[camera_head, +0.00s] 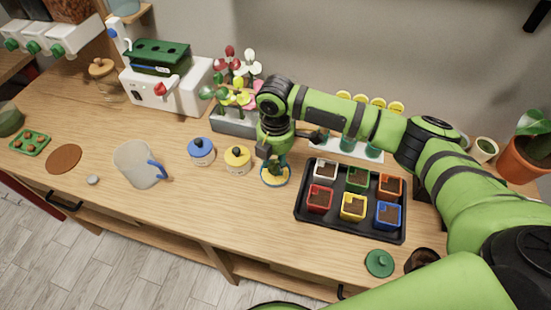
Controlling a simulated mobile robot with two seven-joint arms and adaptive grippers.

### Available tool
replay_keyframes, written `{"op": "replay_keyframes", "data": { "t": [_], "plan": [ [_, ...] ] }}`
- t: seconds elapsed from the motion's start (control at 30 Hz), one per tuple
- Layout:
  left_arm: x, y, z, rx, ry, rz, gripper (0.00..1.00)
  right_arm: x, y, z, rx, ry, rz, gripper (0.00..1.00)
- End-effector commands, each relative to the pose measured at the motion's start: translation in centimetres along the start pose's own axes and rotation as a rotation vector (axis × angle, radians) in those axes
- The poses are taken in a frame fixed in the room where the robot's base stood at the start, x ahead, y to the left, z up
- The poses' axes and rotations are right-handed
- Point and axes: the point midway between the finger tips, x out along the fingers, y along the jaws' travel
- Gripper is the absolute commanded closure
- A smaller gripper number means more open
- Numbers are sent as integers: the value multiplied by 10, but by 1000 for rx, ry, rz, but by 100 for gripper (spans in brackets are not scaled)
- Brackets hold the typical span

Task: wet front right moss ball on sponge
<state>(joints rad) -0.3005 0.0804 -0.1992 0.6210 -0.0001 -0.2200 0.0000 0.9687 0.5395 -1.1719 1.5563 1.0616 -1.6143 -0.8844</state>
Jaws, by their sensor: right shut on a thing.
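My right gripper (275,157) points down over a yellow sponge (268,180) in a round blue dish (286,180), in the middle of the counter. It is shut on a small dark thing, most likely the moss ball, which the fingers mostly hide. The held thing is low, at the sponge; I cannot tell whether it touches. A green tray (39,151) with several small brown round things lies at the far left. My left gripper is not in view.
A black tray (335,225) with several coloured pots stands right of the dish. Potted flowers (236,95) are behind. A clear jug (135,165) stands farther left.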

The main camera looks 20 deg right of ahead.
Motion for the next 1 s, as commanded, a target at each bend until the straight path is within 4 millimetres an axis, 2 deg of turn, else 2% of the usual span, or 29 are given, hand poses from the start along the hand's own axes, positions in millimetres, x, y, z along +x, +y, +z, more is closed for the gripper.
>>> {"op": "replay_keyframes", "data": {
  "t": [1.0],
  "plan": [
    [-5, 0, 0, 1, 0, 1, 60, 1, 0, 0, 0, 0, -1, 90]
  ]
}}
